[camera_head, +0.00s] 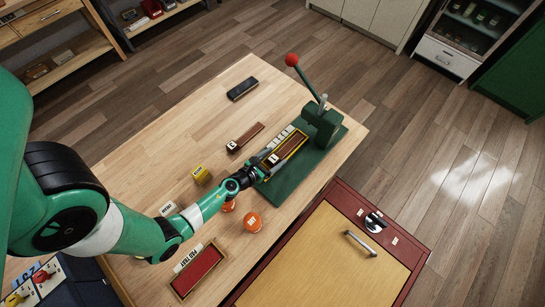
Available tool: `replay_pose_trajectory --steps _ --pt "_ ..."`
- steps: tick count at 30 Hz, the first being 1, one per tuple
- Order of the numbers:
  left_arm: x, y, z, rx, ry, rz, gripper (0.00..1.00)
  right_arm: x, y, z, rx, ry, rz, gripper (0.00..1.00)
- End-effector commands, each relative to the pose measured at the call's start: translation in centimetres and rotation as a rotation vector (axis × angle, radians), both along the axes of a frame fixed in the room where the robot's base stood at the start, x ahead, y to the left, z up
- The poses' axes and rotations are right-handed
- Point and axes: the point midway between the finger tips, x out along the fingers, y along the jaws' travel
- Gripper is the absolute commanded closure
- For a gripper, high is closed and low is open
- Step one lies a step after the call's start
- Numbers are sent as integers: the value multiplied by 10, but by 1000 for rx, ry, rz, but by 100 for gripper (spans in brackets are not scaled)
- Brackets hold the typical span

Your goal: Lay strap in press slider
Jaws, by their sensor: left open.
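The green press (322,120) stands on a green base plate (291,183) at the right of the table, its lever topped by a red ball. A yellow-edged slider (298,147) lies in front of the press, with a long brown strip (288,148) along it. I take this strip for the strap, but it is small in view. My left gripper (268,166) is open at the near end of the slider, low over it. Whether its fingers touch the strip I cannot tell. My right gripper is out of view.
A dark box (242,89) sits farther back. A yellow block (202,175), orange round pieces (253,222) and a red tray (198,272) lie nearer. The table's back left is clear.

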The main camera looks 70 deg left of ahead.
Motion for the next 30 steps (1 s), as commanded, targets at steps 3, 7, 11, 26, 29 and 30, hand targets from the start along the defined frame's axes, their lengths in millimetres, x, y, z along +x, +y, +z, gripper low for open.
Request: replay_pose_trajectory --steps 3,7,11,26,29,30 --pt "-2 -1 6 0 1 0 21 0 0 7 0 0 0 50" --pt "-21 -11 15 -1 3 0 21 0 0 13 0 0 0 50" --pt "-49 -25 27 -2 3 2 21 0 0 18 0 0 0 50" --pt "-99 -51 50 0 0 0 21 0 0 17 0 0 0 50" --pt "-99 -51 49 0 0 0 21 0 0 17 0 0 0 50" --pt "-99 -51 49 0 0 0 21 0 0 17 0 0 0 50"
